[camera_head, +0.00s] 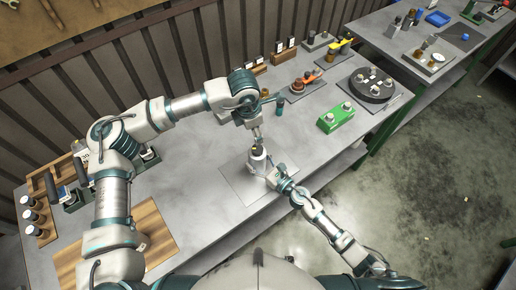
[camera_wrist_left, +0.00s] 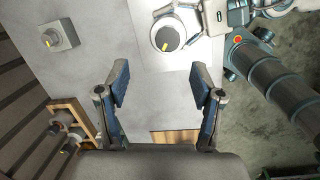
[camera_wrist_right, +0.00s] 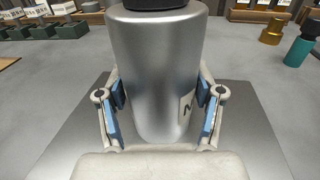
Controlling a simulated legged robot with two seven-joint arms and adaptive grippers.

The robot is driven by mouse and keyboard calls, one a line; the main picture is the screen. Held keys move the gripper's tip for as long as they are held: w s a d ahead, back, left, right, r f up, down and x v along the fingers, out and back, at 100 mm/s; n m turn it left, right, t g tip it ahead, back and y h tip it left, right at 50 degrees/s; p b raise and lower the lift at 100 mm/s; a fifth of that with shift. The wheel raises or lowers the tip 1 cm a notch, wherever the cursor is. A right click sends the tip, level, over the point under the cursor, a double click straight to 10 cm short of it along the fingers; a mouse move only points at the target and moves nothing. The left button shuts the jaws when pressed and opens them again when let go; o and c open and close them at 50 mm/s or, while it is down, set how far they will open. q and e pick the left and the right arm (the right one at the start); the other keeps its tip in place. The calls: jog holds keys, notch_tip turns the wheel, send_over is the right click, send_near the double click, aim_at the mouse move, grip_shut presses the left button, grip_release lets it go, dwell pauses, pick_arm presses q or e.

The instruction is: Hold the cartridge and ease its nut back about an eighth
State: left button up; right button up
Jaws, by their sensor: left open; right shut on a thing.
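The cartridge (camera_wrist_right: 158,70) is an upright silver cylinder with a small label on its side, standing on a flat grey plate. It also shows in the head view (camera_head: 258,163) and, from above, in the left wrist view (camera_wrist_left: 160,50). Its dark nut (camera_wrist_left: 167,39) has a yellow mark on top; only the nut's lower edge (camera_wrist_right: 155,4) shows in the right wrist view. My right gripper (camera_wrist_right: 161,95) is shut on the cartridge's body, one finger on each side. My left gripper (camera_wrist_left: 162,80) is open and empty above the cartridge, with the nut beyond its fingertips, not between them.
The grey plate (camera_head: 230,180) lies on the metal bench. A green block (camera_head: 334,118) and a round dark fixture (camera_head: 372,88) stand to the right. A wooden board (camera_head: 150,235) lies at the left front.

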aim_at(259, 148)
pick_arm(q)
jog(key=f+m, duration=0.1)
jog(key=f, duration=0.2)
jog(key=d+f+m+g, duration=0.1)
jog(key=f+m, duration=0.1)
jog(key=f, duration=0.2)
jog(key=f+m+y, duration=0.1)
jog(key=f, duration=0.2)
jog(key=shift+w+d+f+g, duration=0.15)
jog(key=shift+d+f+g, duration=0.15)
jog(key=shift+d+f, duration=0.1)
jog(key=shift+a, duration=0.1)
jog(key=c, duration=1.2)
